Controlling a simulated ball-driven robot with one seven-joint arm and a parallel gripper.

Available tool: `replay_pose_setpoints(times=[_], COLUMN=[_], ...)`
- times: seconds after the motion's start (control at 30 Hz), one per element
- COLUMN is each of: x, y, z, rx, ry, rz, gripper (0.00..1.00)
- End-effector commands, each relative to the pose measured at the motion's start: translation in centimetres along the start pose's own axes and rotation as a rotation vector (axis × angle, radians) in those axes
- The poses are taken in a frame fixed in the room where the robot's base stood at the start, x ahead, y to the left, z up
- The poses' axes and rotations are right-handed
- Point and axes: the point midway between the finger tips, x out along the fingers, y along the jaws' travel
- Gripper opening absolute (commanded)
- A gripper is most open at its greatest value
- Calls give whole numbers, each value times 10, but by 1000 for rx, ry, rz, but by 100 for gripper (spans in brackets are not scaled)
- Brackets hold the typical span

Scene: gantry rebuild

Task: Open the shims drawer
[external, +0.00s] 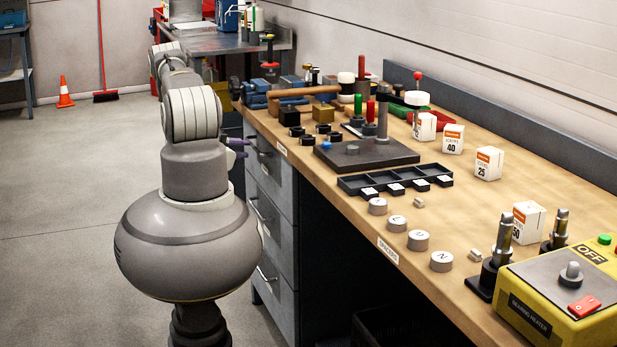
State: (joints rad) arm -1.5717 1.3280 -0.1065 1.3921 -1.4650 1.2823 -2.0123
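A grey drawer unit stands under the workbench, with several drawers stacked in its front. The top drawer (265,164) has a bar handle and appears closed. The middle drawer (270,215) and the lower drawer (275,295) also have bar handles and appear closed. I cannot read which one is the shims drawer. My gripper (238,148) is beside the top drawer's front, close to its handle.
The wooden bench top (335,195) carries a black divided tray (353,185), several white boxes, metal rings and a yellow bearing heater (540,300). The floor left of the drawers is clear in front of my body. An orange cone (64,93) stands far back.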

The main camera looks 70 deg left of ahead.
Motion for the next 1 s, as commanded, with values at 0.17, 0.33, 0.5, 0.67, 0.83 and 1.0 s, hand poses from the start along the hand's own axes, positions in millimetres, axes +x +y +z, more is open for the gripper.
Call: replay_pose_setpoints(times=[0.17,0.33,0.5,0.67,0.83,1.0], x=[33,50,53,53,53,52], y=[2,1,0,0,0,0], z=[0,0,0,0,0,0], rx=[1,1,0,0,0,0], ry=[2,1,0,0,0,0], rz=[1,1,2,1,2,2], gripper=[30,30,30,21,0,0])
